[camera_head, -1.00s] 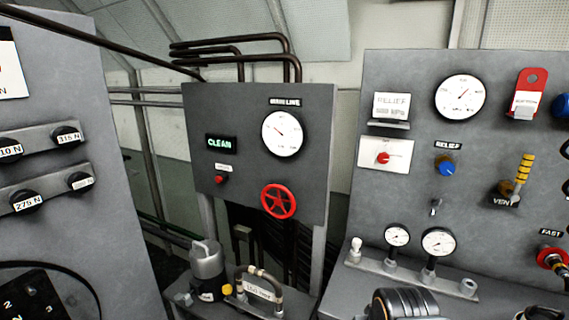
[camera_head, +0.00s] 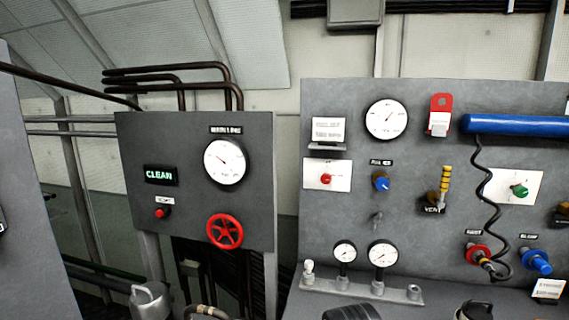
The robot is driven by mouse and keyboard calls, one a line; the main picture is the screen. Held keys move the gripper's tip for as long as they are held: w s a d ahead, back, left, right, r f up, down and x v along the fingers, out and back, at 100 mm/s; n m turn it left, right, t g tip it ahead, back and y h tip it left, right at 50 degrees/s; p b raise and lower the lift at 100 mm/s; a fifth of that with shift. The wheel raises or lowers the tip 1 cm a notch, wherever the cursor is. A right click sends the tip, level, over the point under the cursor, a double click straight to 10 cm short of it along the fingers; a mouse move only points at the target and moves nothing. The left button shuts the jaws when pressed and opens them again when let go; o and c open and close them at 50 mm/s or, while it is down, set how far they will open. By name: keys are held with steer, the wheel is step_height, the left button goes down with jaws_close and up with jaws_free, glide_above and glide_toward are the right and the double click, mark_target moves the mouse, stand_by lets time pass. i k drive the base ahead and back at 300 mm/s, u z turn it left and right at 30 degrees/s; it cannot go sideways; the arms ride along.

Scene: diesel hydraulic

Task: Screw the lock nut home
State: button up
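I cannot pick out a lock nut for certain in the head view. A blue knob (camera_head: 381,182) sits under a small dark label, apparently RELIEF, on the right grey panel (camera_head: 420,225). A small grey metal fitting (camera_head: 377,218), too small to make out, projects from the panel below this knob. A large white gauge (camera_head: 386,119) is above the knob. My gripper is not in view.
A left panel (camera_head: 137,226) carries a CLEAN display (camera_head: 161,175), a gauge (camera_head: 225,162) and a red handwheel (camera_head: 224,231). A blue cylinder (camera_head: 520,125) with a coiled black hose (camera_head: 484,205) is at the right. Two small gauges stand on a manifold (camera_head: 330,285).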

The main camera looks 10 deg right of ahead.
mark_target(376, 218)
steer(key=z, duration=0.85)
steer(key=i, duration=0.3)
steer(key=z, duration=0.05)
